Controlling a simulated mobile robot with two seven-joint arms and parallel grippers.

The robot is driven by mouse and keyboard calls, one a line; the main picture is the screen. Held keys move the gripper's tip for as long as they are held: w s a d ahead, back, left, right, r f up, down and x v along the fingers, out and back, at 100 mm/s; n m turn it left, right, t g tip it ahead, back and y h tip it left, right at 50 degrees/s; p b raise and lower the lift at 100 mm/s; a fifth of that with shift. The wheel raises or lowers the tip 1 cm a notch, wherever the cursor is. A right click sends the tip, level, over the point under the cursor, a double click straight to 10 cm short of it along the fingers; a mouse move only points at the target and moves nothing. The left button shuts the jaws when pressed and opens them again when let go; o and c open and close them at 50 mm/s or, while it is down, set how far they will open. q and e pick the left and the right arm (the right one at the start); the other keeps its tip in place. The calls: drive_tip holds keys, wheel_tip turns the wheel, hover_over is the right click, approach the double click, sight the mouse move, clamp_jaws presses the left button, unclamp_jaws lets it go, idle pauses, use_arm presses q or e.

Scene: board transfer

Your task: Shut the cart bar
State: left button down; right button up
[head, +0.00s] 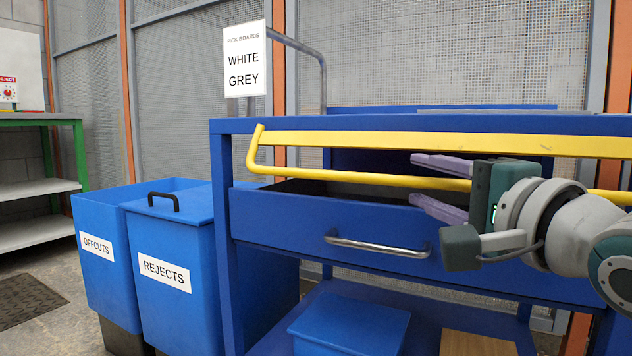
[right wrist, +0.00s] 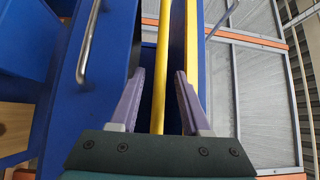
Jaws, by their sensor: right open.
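The blue cart (head: 222,190) fills the middle and right of the head view. Its yellow bar (head: 340,176) is a round tube, bent up at its left end, running across the cart's front below a flat yellow rail (head: 370,142). My right gripper (head: 413,178) is open, with its purple fingers pointing left, one above and one below the bar. My left gripper is not in view.
Below the bar is a blue drawer (head: 290,222) with a metal handle (head: 375,246). Blue offcuts (head: 92,272) and rejects (head: 160,245) bins stand left of the cart. A sign (head: 245,60) stands above it. A green-framed shelf (head: 38,188) is at far left.

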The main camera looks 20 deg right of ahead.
clamp_jaws()
idle(1.3)
